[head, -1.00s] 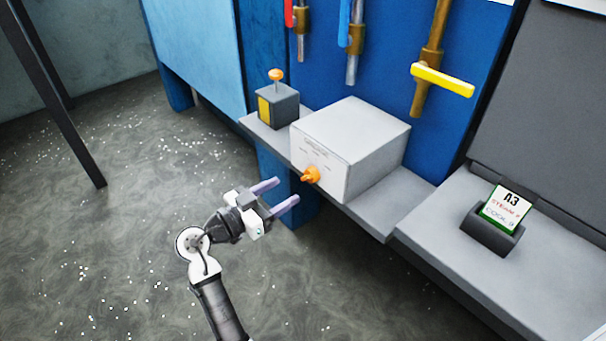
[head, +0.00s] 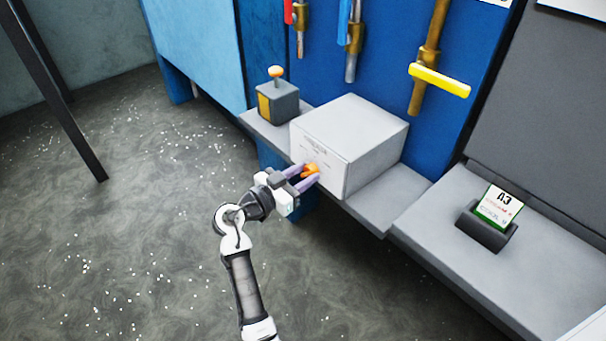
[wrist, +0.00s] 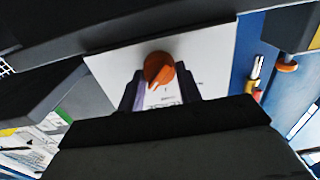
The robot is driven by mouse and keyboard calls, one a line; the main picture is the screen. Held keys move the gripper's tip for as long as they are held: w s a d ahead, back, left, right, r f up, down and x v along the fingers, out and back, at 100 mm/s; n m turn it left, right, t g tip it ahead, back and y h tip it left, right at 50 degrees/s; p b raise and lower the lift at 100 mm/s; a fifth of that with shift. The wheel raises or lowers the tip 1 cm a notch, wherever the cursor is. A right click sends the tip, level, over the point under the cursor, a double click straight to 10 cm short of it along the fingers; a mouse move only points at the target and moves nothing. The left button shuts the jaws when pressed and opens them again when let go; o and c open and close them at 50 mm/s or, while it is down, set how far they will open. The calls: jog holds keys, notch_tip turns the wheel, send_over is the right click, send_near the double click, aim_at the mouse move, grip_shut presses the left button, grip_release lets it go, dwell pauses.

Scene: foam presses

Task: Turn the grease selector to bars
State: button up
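The grease selector is an orange knob (head: 311,169) on the front face of a light grey box (head: 365,135). In the wrist view the knob (wrist: 159,69) is in front of my gripper, with its pointed end toward the bottom of the picture. The printed labels on the box face are too small and blurred to read. My gripper (head: 308,175) is at the knob, with one finger on each side of it. The fingers are apart, and I cannot tell whether they touch the knob.
The box stands on a grey shelf (head: 385,205). A dark box with an orange button (head: 277,101) stands to its left. Pipes with red, blue and yellow handles (head: 440,80) hang behind. A card holder (head: 484,228) sits at the right. Open floor lies at the left.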

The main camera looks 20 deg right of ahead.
jog(key=c, duration=0.4)
jog(key=shift+n, duration=0.4)
jog(key=n, duration=0.3)
jog(key=shift+n, duration=0.3)
jog(key=n+p, duration=0.1)
jog(key=n, duration=0.3)
jog(key=shift+w+a+n+p, duration=0.1)
jog(key=shift+w+n+p, duration=0.05)
jog(key=shift+n+p, duration=0.15)
jog(key=n+p, duration=0.3)
jog(key=n, duration=0.2)
jog(key=shift+f+n+p, duration=0.15)
jog(key=shift+n+p, duration=1.05)
jog(key=shift+n, duration=0.8)
